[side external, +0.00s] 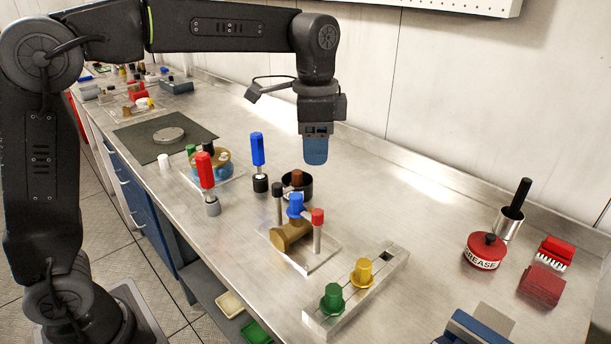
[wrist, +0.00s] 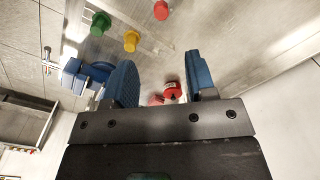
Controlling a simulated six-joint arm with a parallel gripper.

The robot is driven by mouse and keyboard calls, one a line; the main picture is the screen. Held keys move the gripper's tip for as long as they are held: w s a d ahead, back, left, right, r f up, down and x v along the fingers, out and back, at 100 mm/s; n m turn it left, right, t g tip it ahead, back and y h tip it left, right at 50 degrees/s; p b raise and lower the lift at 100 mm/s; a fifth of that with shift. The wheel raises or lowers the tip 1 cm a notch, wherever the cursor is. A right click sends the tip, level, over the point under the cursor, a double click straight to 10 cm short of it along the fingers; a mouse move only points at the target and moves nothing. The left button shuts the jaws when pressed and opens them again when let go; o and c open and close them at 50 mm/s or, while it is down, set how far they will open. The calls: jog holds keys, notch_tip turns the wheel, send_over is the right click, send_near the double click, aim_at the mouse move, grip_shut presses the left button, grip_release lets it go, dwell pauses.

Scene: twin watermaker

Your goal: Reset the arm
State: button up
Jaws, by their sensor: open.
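My gripper (side external: 315,155) hangs from my arm above the steel bench, fingers pointing down. In the wrist view my gripper (wrist: 161,85) shows its two blue fingers spread apart with nothing held between them. It is well clear of the parts below it. A brown fitting (side external: 290,234) with a blue knob (side external: 296,204) and a red-topped pin (side external: 318,217) stands on a clear plate beneath and in front of it. The bench surface (side external: 400,215) is bare to the right of my gripper.
A metal block (side external: 322,318) holds a green knob (side external: 333,297) and a yellow knob (side external: 361,271). Upright red (side external: 205,170) and blue (side external: 257,149) handled tools stand left. A red grease tin (side external: 484,251) and brush cup (side external: 508,224) stand right. The wall (side external: 450,110) runs behind the bench.

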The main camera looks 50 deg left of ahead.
jog(key=s+a+f+n+t, duration=0.2)
jog(key=s+a+n, duration=0.1)
jog(key=s, duration=0.7)
jog(key=s+a+f+n+t, duration=0.2)
jog(key=s+n, duration=0.3)
jog(key=s, duration=0.6)
jog(key=shift+a+f+n+t, duration=0.3)
jog(key=shift+a+n+t, duration=0.15)
jog(key=shift+t, duration=0.25)
jog(key=shift+w+a, duration=0.1)
